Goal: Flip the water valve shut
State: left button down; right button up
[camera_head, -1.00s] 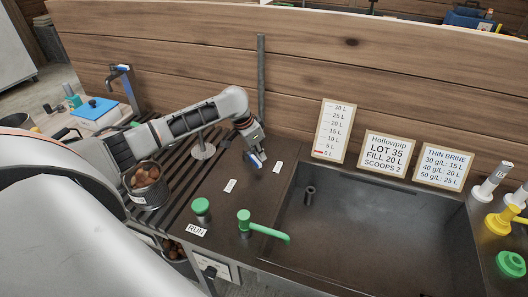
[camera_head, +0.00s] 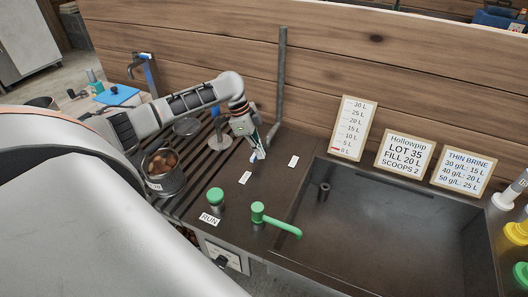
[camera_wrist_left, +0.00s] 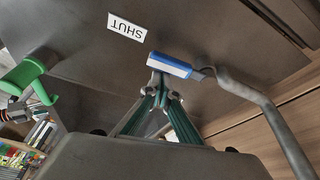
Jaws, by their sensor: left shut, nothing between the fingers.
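The water valve's blue lever (camera_wrist_left: 170,65) shows in the left wrist view, at the foot of a grey pipe (camera_wrist_left: 258,100). Its free end points left, below a white SHUT label (camera_wrist_left: 127,26) that reads upside down. My left gripper (camera_wrist_left: 160,84) is shut and empty, its fingertips at the lever's free end; I cannot tell whether they touch. In the head view the left gripper (camera_head: 260,154) is low over the dark counter and hides most of the lever (camera_head: 253,158). The pipe (camera_head: 280,85) rises behind it. My right gripper is not in view.
Two white labels (camera_head: 245,177) (camera_head: 293,161) lie on the counter. A green button (camera_head: 215,196) and green lever (camera_head: 275,220) stand nearer me. An empty dark basin (camera_head: 385,225) is at the right. A pot of chestnuts (camera_head: 162,170) sits under my left arm.

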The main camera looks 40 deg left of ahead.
pick_arm(q)
jog(key=shift+s+a, duration=0.2)
jog(key=shift+a, duration=0.25)
dwell(0.4)
jog(key=shift+w+d, duration=0.1)
jog(key=shift+d, duration=0.3)
jog(key=d, duration=0.2)
jog(key=shift+w+d, duration=0.25)
jog(key=shift+d, duration=0.05)
jog(key=shift+w+d+r, duration=0.2)
jog(key=shift+w+r, duration=0.05)
jog(key=shift+r, duration=0.5)
jog(key=w+v, duration=0.1)
jog(key=v, duration=0.7)
jog(key=shift+s+r, duration=0.2)
jog(key=shift+s, duration=0.2)
